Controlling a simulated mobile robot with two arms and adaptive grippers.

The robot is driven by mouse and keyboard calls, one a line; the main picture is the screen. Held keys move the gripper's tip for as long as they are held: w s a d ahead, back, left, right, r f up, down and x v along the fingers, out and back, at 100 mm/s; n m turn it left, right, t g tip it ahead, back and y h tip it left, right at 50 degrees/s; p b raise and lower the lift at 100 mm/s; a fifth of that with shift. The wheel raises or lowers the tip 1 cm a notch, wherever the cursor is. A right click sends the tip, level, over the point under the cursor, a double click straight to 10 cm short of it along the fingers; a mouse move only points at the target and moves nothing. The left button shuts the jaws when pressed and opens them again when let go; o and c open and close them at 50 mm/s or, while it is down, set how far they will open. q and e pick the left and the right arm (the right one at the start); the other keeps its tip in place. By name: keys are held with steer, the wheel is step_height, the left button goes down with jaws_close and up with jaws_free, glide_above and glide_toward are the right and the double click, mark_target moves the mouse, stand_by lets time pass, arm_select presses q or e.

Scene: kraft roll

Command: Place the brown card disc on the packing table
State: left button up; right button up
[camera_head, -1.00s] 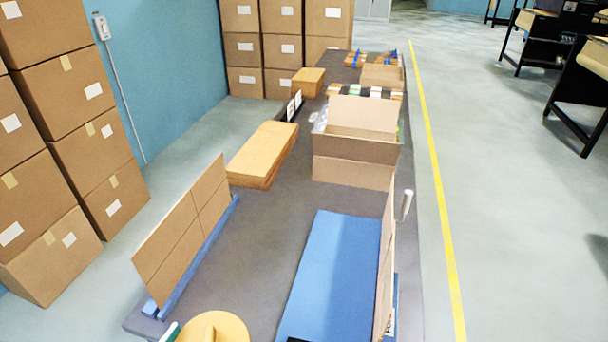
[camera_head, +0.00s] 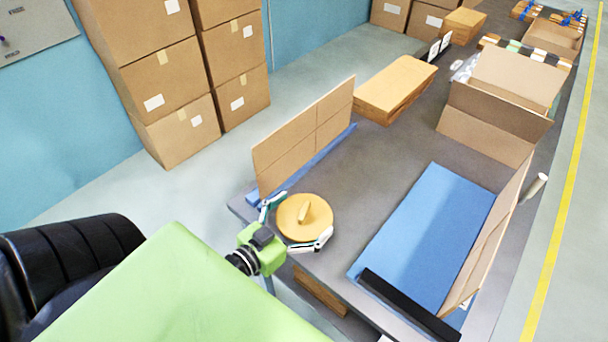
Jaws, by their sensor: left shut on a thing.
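The brown card disc (camera_head: 320,211) is a round tan-yellow piece with a raised bar-like grip on top. It is at the near left corner of the grey packing table (camera_head: 375,172). My left gripper (camera_head: 301,218) is shut on the disc, with one finger at its upper left rim and the other at its lower right. The disc looks level and overlaps the table top in the picture. I cannot tell whether its underside touches the table. My right gripper is not in view.
A brown card panel (camera_head: 305,135) stands upright behind the disc. A blue mat (camera_head: 425,235) lies to the right, with a black bar (camera_head: 408,306) at its near end. An open carton (camera_head: 495,115) and stacked flat card (camera_head: 397,85) are farther back. Grey table between is clear.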

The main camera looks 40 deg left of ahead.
mark_target(304, 221)
arm_select(q)
steer(key=shift+w+a+f, duration=0.1)
steer(key=shift+w+f, duration=0.1)
steer(key=shift+f, duration=0.1)
steer(key=shift+w+a+f+b, duration=0.15)
steer(key=shift+f+b, duration=0.15)
steer(key=shift+f, duration=0.65)
steer(key=shift+w+a+f+b, duration=0.1)
steer(key=shift+f+b, duration=0.2)
steer(key=shift+f, duration=0.6)
steer(key=shift+d, duration=0.1)
steer(key=shift+f, duration=0.1)
steer(key=o, duration=0.8)
